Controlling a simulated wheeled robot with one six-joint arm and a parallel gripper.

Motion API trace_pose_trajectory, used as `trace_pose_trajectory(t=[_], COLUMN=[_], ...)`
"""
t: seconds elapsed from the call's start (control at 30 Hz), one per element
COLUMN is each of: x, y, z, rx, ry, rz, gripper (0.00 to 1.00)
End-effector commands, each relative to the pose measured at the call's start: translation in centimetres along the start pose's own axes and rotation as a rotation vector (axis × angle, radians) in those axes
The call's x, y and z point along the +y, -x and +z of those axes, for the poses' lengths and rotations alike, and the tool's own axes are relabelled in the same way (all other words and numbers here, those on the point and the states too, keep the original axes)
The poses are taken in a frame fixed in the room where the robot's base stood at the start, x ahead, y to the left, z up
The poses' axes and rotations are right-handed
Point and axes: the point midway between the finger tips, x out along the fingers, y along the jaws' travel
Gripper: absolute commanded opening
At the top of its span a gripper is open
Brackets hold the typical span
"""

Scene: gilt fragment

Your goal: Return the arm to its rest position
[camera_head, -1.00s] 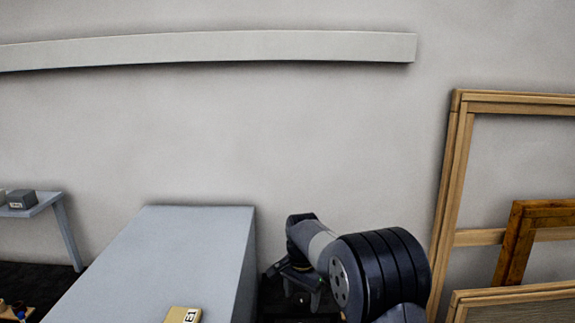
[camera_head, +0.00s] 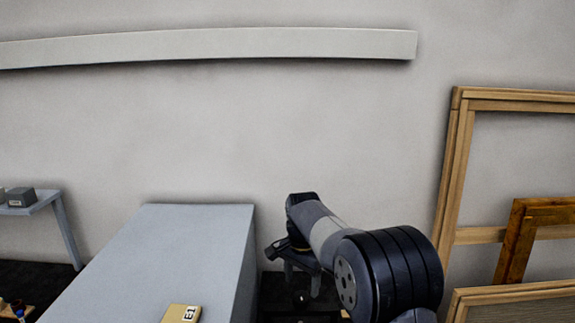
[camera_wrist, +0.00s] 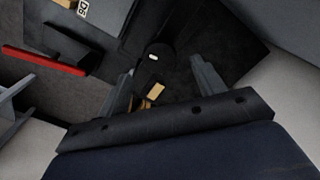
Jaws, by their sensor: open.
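My arm is raised in the lower middle of the head view, right of the grey block-shaped table. My gripper (camera_head: 292,262) hangs at its end, over dark floor beside the table's right side. In the wrist view my gripper (camera_wrist: 163,80) shows two grey fingers set well apart. No object is held between them. Small tan pieces (camera_wrist: 155,91) show beyond the fingers, apart from them; what they are is too small to tell.
The grey table (camera_head: 165,250) bears a tan labelled block (camera_head: 182,313) near the front. Wooden frames (camera_head: 461,170) lean at the right. A side table (camera_head: 45,203) with dark boxes stands at the left. A red bar (camera_wrist: 43,62) shows in the wrist view.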

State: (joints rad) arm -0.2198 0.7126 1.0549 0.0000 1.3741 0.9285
Motion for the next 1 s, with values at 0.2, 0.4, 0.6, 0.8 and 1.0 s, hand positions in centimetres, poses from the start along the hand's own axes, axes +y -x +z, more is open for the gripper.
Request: trace_pose_trajectory(t=[0.2,0.4,0.6,0.8,1.0], x=[0.1,0.0,0.0,0.0,0.0], y=[-4.5,-4.7,-4.7,-4.7,-4.7], z=[0.1,0.0,0.0,0.0,0.0], rx=[-0.003,0.001,0.000,0.000,0.001], ry=[0.000,0.147,0.310,0.472,0.634], rz=[0.005,-0.001,0.000,0.000,0.000], gripper=[0.65,0.65,0.65,0.65,0.65])
